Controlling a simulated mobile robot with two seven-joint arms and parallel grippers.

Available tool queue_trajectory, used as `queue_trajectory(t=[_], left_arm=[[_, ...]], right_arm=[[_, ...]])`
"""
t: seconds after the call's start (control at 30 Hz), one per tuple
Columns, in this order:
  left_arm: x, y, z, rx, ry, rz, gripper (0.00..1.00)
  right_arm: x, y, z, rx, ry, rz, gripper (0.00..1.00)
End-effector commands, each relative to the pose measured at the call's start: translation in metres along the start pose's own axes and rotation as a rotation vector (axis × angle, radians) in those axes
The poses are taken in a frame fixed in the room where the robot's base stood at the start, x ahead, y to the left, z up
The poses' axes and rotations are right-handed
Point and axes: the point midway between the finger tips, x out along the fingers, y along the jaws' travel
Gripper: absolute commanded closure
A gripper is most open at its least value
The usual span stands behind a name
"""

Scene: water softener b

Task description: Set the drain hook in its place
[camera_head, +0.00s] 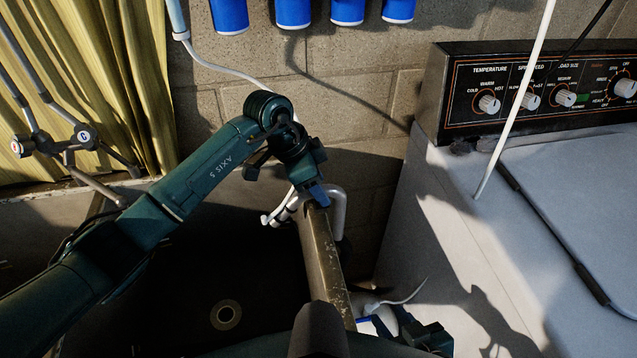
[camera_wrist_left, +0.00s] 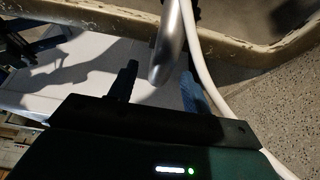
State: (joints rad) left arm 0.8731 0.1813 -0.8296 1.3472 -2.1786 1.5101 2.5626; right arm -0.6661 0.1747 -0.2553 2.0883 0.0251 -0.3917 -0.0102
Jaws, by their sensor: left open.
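The drain hook (camera_head: 341,207) is a pale curved pipe at the far end of the sink's right rim (camera_head: 325,262); it appears to straddle the rim. My left gripper (camera_head: 318,194) is right over it, pointing down, with blue fingertips. In the left wrist view the open fingers (camera_wrist_left: 160,72) stand on either side of a smooth grey-white pipe end (camera_wrist_left: 165,55), apparently the hook, with a gap visible on each side. A white hose (camera_wrist_left: 205,75) runs past the right finger. My right gripper (camera_head: 425,335) is low between sink and washer, partly hidden; its fingers are unclear.
The dark sink basin with a drain (camera_head: 226,315) lies left. The washing machine (camera_head: 440,225) with its control panel (camera_head: 545,88) stands right. A faucet (camera_head: 75,145) is at far left. Blue cylinders (camera_head: 293,12) hang on the wall. A white hose (camera_head: 520,95) hangs over the washer.

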Motion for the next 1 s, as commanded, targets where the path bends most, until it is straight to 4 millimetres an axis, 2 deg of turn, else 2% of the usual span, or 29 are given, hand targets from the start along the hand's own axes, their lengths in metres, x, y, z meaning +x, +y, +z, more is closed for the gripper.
queue_trajectory(t=[0.17,0.4,0.6,0.77,1.0], left_arm=[[-0.031,-0.002,0.0,0.001,0.002,-0.006,0.51],[-0.085,-0.001,0.0,0.002,0.001,-0.007,0.51],[-0.116,-0.001,0.0,0.001,0.001,-0.005,0.51],[-0.126,0.0,0.0,-0.001,0.0,-0.001,0.51],[-0.127,0.0,0.0,-0.001,0.0,-0.001,0.51]], right_arm=[[0.001,0.0,0.001,0.0,0.0,0.0,0.64],[0.002,0.0,0.0,-0.001,0.009,-0.002,0.64],[0.002,-0.001,0.0,-0.003,0.014,-0.005,0.64],[0.002,-0.002,0.0,-0.007,0.013,-0.008,0.64],[0.001,-0.002,0.002,-0.008,0.01,-0.01,0.64]])
